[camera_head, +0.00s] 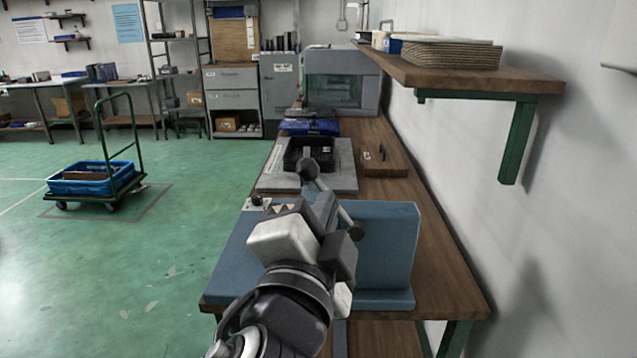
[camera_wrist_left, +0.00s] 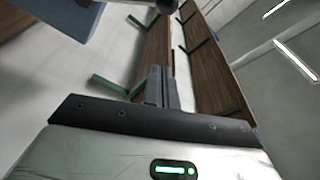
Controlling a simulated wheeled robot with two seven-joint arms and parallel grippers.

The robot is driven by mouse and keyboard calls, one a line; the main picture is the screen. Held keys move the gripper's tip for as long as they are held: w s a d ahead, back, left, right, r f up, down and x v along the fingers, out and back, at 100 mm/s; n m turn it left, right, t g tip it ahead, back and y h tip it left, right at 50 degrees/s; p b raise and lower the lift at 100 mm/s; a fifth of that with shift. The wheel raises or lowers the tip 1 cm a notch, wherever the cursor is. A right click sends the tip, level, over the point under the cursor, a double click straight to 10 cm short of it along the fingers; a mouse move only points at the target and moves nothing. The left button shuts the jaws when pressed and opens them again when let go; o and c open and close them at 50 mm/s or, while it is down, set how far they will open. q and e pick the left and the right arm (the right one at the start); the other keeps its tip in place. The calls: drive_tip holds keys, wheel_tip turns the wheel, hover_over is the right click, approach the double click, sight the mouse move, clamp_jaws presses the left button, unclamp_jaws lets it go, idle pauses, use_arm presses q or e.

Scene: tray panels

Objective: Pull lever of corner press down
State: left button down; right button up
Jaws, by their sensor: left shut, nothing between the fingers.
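The blue corner press (camera_head: 387,248) stands on the near end of the wooden bench, with an upright plate at its right. A lever (camera_head: 342,213) with dark ball knobs shows at the press; one knob (camera_head: 308,168) is at its upper left, another at its lower right. My left gripper (camera_head: 321,203) is over the press beside the lever and hides part of it. In the left wrist view its fingers (camera_wrist_left: 155,88) are together and empty. A dark knob (camera_wrist_left: 166,5) shows beyond the fingertips there, apart from them in the picture. My right gripper is not in view.
A grey plate with a black crate (camera_head: 310,150) lies farther along the bench (camera_head: 447,283). A shelf (camera_head: 470,78) with a green bracket (camera_head: 517,145) juts from the right wall. The green floor on the left is open, with a cart (camera_head: 100,192) farther off.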

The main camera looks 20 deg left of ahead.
sight(318, 174)
use_arm(q)
drive_tip(key=shift+w, duration=0.1)
drive_tip(key=shift+w+a+f+p, duration=0.2)
drive_tip(key=shift+w+a, duration=0.55)
drive_tip(key=shift+w, duration=1.05)
drive_tip(key=shift+w+a+f+p, duration=0.1)
drive_tip(key=shift+w+a+p, duration=0.4)
drive_tip(key=shift+w, duration=1.25)
drive_tip(key=shift+w+a+f+p, duration=0.1)
drive_tip(key=shift+w+a, duration=0.85)
drive_tip(key=shift+w, duration=0.85)
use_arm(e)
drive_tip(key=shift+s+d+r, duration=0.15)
use_arm(q)
drive_tip(key=shift+f, duration=0.1)
